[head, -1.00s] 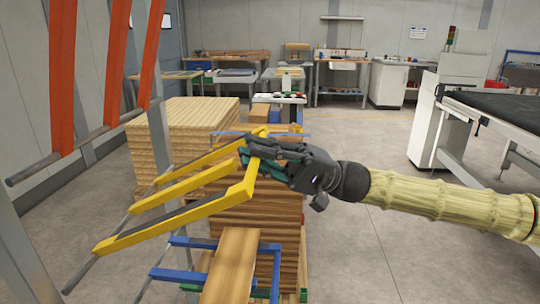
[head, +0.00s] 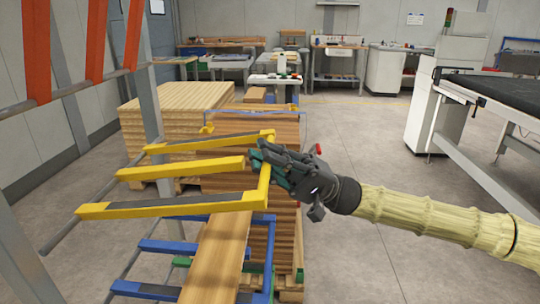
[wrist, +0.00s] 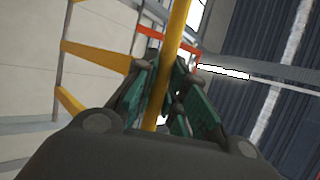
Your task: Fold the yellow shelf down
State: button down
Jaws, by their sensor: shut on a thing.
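The yellow shelf (head: 170,208) is a frame of several bars hinged on the grey rack at the left of the head view. It sticks out to the right and looks close to level. My gripper (head: 262,158) is at its outer end, shut on the yellow end bar. In the wrist view the yellow bar (wrist: 178,60) runs between the fingers of my gripper (wrist: 165,90), with a finger on either side. The fingers hide part of the bar.
A blue shelf (head: 262,224) with a wooden plank (head: 220,258) on it lies below the yellow one. Orange shelves (head: 95,40) stand folded up above. Wood stacks (head: 175,100) stand behind. A machine with a black belt (head: 500,95) is at the right. The floor between is open.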

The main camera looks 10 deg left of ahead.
dwell(0.3)
jog(key=c, duration=1.7)
grip_release()
jog(key=shift+d, duration=0.1)
jog(key=v, duration=1.2)
jog(key=shift+c, duration=0.3)
